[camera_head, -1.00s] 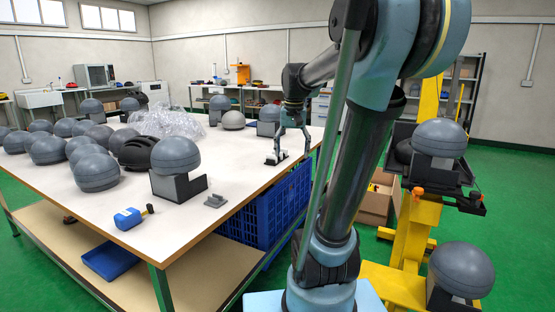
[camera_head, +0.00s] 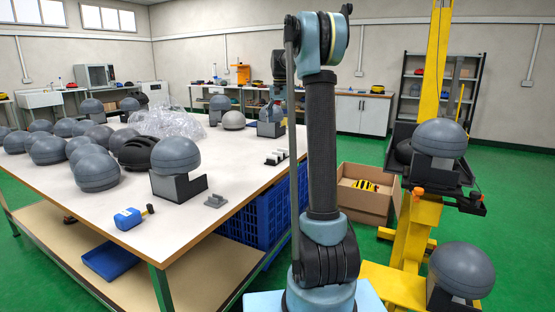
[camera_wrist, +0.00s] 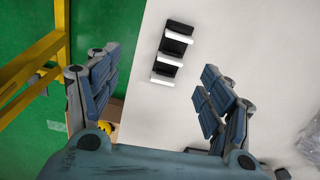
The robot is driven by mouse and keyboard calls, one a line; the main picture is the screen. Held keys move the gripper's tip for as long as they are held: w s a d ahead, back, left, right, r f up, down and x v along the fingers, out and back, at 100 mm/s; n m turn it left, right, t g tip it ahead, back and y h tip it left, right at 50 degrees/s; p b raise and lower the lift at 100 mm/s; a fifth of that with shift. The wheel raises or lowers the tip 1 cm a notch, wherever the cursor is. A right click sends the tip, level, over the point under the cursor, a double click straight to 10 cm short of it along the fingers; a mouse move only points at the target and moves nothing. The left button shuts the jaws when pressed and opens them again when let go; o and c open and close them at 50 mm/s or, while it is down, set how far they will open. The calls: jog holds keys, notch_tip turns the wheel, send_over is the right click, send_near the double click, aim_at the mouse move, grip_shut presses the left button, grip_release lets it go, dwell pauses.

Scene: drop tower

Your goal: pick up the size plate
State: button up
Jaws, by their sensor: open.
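Small black pieces with white faces (camera_head: 276,157) lie on the white table near its right edge. I cannot tell from their look which is the size plate. In the wrist view the black-and-white pieces (camera_wrist: 172,52) sit in a short row on the pale tabletop, between and beyond my fingers. My gripper (camera_wrist: 160,70) is open and empty, its two blue-grey padded fingers spread wide and apart from the pieces. In the head view my arm hides much of the gripper, which is raised above the table.
A small grey block (camera_head: 215,200) lies near the front edge. A yellow tower (camera_head: 420,240) and a cardboard box (camera_head: 362,208) stand right of the table.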

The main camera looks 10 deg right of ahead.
jog(key=w+f, duration=0.1)
jog(key=w, duration=0.4)
jog(key=m, duration=0.1)
send_over(277, 153)
jog(key=f, duration=1.2)
jog(key=shift+w+d+f, duration=0.2)
jog(key=shift+d+f, duration=0.05)
jog(key=shift+d, duration=0.05)
jog(key=shift+a+f, duration=0.15)
jog(key=shift+f, duration=2.55)
jog(key=c, duration=0.9)
jog(key=shift+c, duration=0.2)
